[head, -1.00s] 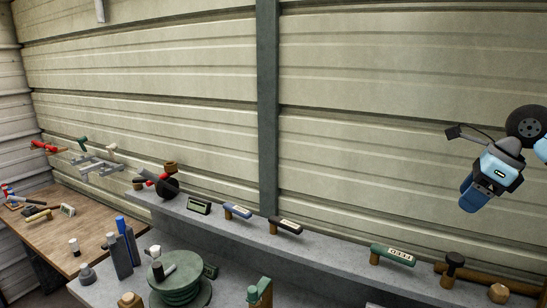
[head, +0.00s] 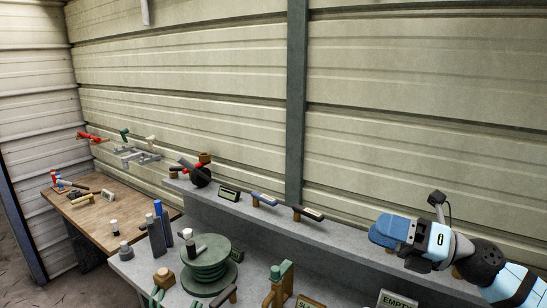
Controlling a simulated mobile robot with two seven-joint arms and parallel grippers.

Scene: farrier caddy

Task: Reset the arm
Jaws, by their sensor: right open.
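My right arm comes in from the lower right, and its right gripper (head: 384,231) points left with blue fingers. It is open, with nothing seen between the fingers. It shows in front of the right part of the grey stepped shelf (head: 345,236) and hides some of what lies there. I cannot tell how far above the shelf it is. My left gripper is not in view.
A green spool (head: 207,257), dark bottles (head: 156,238) and a green tool (head: 281,285) stand on the lower grey bench. An "EMPTY" sign (head: 397,299) is below my gripper. A wooden table (head: 118,212) with small tools stands left. Corrugated wall (head: 420,110) rises behind.

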